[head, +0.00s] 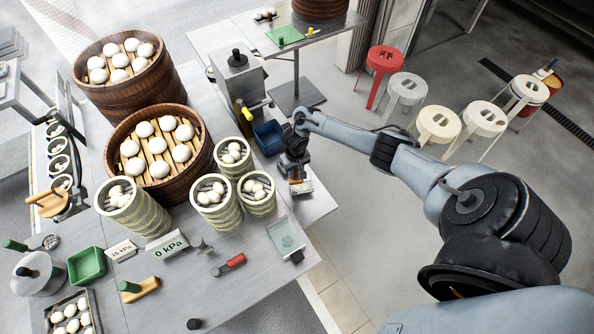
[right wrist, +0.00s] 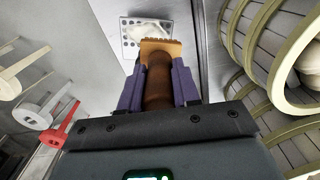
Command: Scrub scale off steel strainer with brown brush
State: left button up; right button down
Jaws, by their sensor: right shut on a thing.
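My right gripper (head: 296,168) is at the right edge of the steel table. It is shut on the brown brush; the brush's handle (right wrist: 157,85) stands between the two purple fingers in the right wrist view. The brush's tan bristle head (right wrist: 160,48) points away from the gripper. A steel plate with rows of holes, which looks like the strainer (right wrist: 128,47), lies beyond it with a whitish patch (right wrist: 150,29) on it. The bristle head overlaps the plate's near edge in that view; I cannot tell whether they touch. My left gripper is not in view.
Small bamboo steamers of buns (head: 257,198) stand close left of the gripper. A blue bin (head: 268,138) stands just behind it. A pale shallow tray (head: 286,240) and a red-handled tool (head: 229,265) lie in front. Stools (head: 440,124) stand on the floor to the right.

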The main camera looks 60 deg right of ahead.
aim_at(296, 178)
jog(key=shift+r+p, duration=0.2)
jog(key=shift+p, duration=0.3)
notch_tip(296, 178, down, 5)
jog(key=b, duration=0.3)
jog(key=shift+f, duration=0.1)
jog(key=shift+f, duration=0.1)
dwell(0.3)
jog(key=shift+f, duration=0.5)
dwell(0.4)
jog(key=shift+d, duration=0.1)
